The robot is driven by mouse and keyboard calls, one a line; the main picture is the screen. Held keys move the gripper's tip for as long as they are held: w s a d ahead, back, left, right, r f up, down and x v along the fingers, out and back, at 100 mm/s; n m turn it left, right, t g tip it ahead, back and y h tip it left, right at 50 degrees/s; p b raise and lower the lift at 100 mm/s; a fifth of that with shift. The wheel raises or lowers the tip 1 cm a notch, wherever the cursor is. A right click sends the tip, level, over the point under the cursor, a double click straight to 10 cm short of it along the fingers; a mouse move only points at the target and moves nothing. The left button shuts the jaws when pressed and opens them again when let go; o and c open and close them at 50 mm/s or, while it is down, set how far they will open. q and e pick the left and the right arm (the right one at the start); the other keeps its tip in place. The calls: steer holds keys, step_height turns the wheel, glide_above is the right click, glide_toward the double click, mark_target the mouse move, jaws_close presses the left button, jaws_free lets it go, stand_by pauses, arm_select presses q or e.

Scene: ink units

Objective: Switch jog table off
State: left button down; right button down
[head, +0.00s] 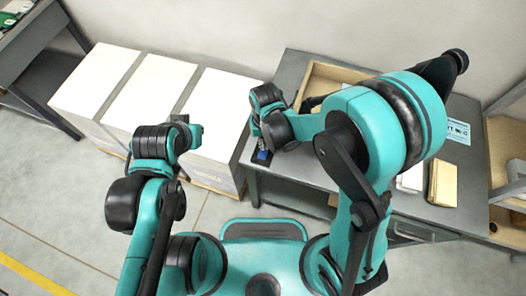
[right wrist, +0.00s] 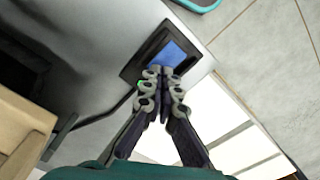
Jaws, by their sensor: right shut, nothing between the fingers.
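A small dark-framed panel with a blue face (right wrist: 172,55) is set on a grey surface near its edge in the right wrist view. A blue patch (head: 262,155) also shows at the left front corner of the grey table (head: 292,175) in the head view. My right gripper (right wrist: 163,72) is shut and empty, with its fingertips over the panel's lower edge; I cannot tell whether they touch it. A small green spot shows beside the fingers, partly covered by them.
White-topped stacks (head: 150,95) stand left of the table. A wooden tray (head: 322,75), a yellowish block (head: 443,183) and a light blue card (head: 458,132) are on the table. A wooden shelf (head: 505,150) stands at right. The floor at lower left is clear.

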steer(key=shift+f+b, duration=0.7)
steer(key=shift+f, duration=0.1)
steer(key=shift+r+p, duration=2.7)
steer(key=shift+r, duration=0.9)
steer(key=shift+d+r, duration=0.1)
steer(key=shift+d, duration=0.05)
steer(key=s+d+r+m+t+b, duration=0.1)
steer(key=s+d+r+t+b, duration=0.1)
steer(key=d+r, duration=0.3)
steer(key=s+d+r+m+t+b, duration=0.1)
steer(key=d+r+t, duration=0.4)
steer(key=d, duration=0.7)
steer(key=shift+s+d+r+b, duration=0.3)
steer(key=shift+s+r+b, duration=0.4)
steer(key=shift+s, duration=0.4)
